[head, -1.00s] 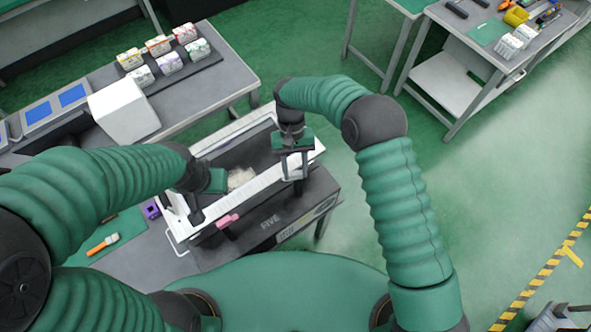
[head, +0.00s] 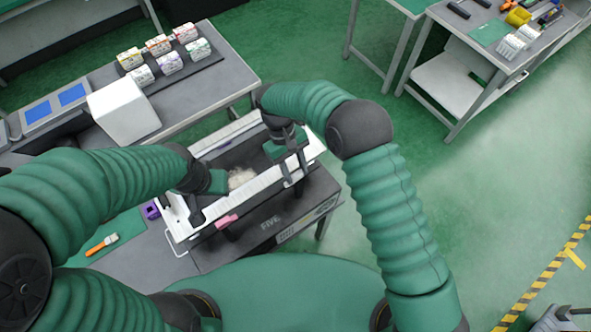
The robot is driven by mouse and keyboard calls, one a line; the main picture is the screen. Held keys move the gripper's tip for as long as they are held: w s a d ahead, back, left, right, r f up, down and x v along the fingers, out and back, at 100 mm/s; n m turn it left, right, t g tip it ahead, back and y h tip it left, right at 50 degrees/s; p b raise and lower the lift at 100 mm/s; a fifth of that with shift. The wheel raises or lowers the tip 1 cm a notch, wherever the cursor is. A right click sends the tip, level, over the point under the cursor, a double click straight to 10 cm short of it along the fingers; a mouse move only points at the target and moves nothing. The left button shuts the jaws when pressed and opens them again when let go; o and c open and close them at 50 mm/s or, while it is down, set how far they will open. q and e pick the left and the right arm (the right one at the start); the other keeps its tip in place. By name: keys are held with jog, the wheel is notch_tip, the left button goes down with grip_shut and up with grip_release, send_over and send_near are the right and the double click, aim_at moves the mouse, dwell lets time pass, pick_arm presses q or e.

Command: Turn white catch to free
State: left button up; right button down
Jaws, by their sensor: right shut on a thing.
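A dark open box with a white rim (head: 250,194) stands on the workbench in front of me. My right gripper (head: 292,180) is at the front rim near the box's right end. It is shut on a small part there, which I take to be the white catch; the fingers hide nearly all of it, so its angle cannot be read. My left gripper (head: 196,212) is at the left end of the box, with its fingers pointing down. Whether its jaws are open or shut is not clear.
A pink catch (head: 228,220) sits on the box front. Pale stuffing (head: 240,178) lies inside the box. An orange brush (head: 102,245) and a purple part (head: 151,210) are to the left. Small cartons (head: 170,63) stand on the bench behind.

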jog(key=shift+w, duration=0.2)
jog(key=c, duration=1.2)
grip_release()
jog(key=o, duration=0.3)
jog(key=shift+w+a, duration=0.1)
jog(key=shift+a, duration=0.05)
jog(key=shift+a+r, duration=0.1)
jog(key=shift+r, duration=0.2)
jog(key=b+v, duration=0.1)
jog(key=v, duration=1.5)
jog(key=shift+w+a, duration=0.15)
